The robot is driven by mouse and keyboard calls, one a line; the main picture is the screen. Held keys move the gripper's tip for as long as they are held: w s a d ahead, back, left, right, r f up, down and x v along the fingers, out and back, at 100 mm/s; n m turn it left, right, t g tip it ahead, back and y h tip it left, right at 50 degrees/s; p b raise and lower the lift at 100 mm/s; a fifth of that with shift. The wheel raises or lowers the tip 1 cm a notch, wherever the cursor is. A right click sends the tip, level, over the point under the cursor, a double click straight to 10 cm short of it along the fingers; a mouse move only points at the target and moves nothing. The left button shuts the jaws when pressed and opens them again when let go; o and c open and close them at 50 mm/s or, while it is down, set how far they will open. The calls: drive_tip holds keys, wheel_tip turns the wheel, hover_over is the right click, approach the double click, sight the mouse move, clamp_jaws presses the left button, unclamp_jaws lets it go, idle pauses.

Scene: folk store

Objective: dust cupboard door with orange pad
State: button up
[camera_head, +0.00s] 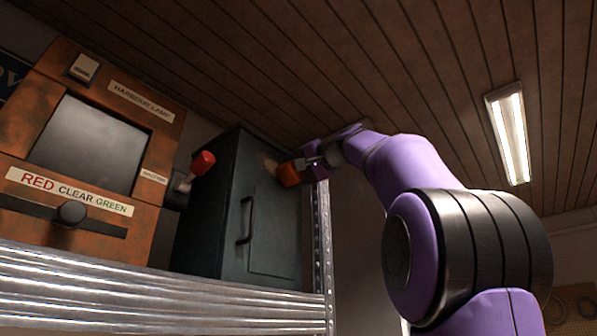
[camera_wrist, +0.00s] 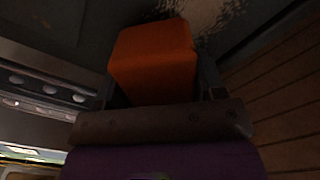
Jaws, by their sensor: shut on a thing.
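The cupboard (camera_head: 215,215) is a dark green-grey box on a metal shelf. Its door (camera_head: 272,235) has a curved vertical handle and a dusty brownish patch near the top. My gripper (camera_head: 297,172) is shut on the orange pad (camera_head: 288,175) at the door's upper right part. The pad also shows in the wrist view (camera_wrist: 153,62), large between the fingers, with a dark, mottled surface beyond it. The pad looks close to the door; I cannot tell for sure whether it touches. The gripper hides part of the door's upper right corner.
An orange-brown lamp box (camera_head: 95,150) labelled "HARBOUR LAMP" stands left of the cupboard. A red-knobbed lever (camera_head: 202,163) sticks out between them. The corrugated metal shelf (camera_head: 160,300) runs below, with a perforated post (camera_head: 322,240) at right. The plank ceiling is close above.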

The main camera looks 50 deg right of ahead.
sight(256, 157)
drive_tip(key=shift+s+a, duration=0.2)
drive_tip(key=shift+a, duration=5.25)
drive_tip(key=shift+s, duration=0.15)
drive_tip(key=shift+s+d, duration=0.15)
drive_tip(key=shift+s, duration=2.7)
drive_tip(key=s, duration=0.3)
drive_tip(key=shift+w+r, duration=0.25)
drive_tip(key=shift+w, duration=0.9)
drive_tip(key=shift+w+r, duration=0.2)
drive_tip(key=shift+w, duration=1)
drive_tip(key=shift+w+r, duration=0.25)
drive_tip(key=shift+w, duration=0.9)
